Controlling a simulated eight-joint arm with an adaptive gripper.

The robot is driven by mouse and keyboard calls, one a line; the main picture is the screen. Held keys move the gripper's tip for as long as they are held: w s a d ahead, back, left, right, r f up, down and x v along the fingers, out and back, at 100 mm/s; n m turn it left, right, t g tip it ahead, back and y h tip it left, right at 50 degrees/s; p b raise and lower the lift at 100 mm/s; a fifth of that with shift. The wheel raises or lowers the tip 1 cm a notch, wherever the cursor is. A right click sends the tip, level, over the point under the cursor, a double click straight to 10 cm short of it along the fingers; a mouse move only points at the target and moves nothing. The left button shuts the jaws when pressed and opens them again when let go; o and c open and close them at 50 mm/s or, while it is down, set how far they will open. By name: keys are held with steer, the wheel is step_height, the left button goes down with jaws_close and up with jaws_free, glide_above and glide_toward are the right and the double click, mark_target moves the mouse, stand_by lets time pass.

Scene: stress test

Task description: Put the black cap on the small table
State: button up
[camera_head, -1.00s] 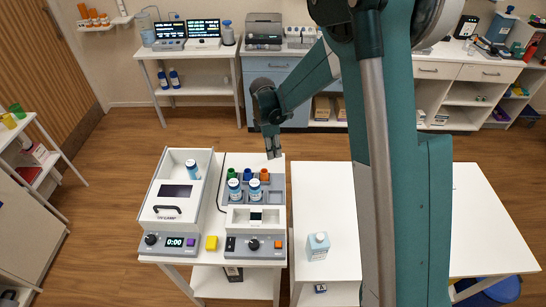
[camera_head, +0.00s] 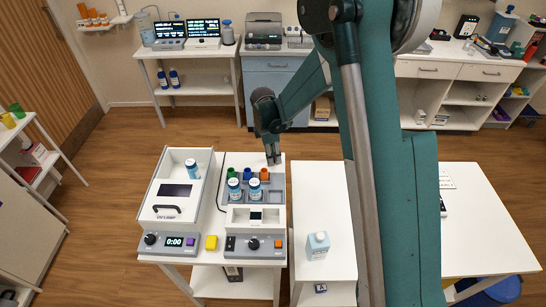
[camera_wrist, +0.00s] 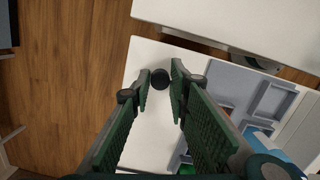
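A round black cap (camera_wrist: 160,79) sits between the fingertips of my gripper (camera_wrist: 161,77) in the wrist view. Both green fingers appear to touch its sides, so the gripper looks shut on it. In the head view my gripper (camera_head: 273,157) hangs over the back right part of the white table with the devices (camera_head: 262,275). I cannot make out the cap there. In the wrist view this white tabletop (camera_wrist: 140,145) lies under the gripper, with bare surface around the cap. I cannot tell how high the cap is above it.
A grey tray (camera_head: 271,191) with blue-capped bottles (camera_head: 234,188) and loose green, blue and orange caps is close in front of the gripper. A UV lamp box (camera_head: 172,205) stands left. Another white table (camera_head: 480,220), with a pale blue carton (camera_head: 318,245), is at right.

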steer(key=shift+o, duration=1.3)
steer(key=shift+r, duration=0.25)
step_height(320, 180, up, 12)
steer(key=a, duration=0.1)
steer(key=shift+s+a+p, duration=0.2)
steer(key=shift+p, duration=0.1)
steer(key=shift+f, duration=0.1)
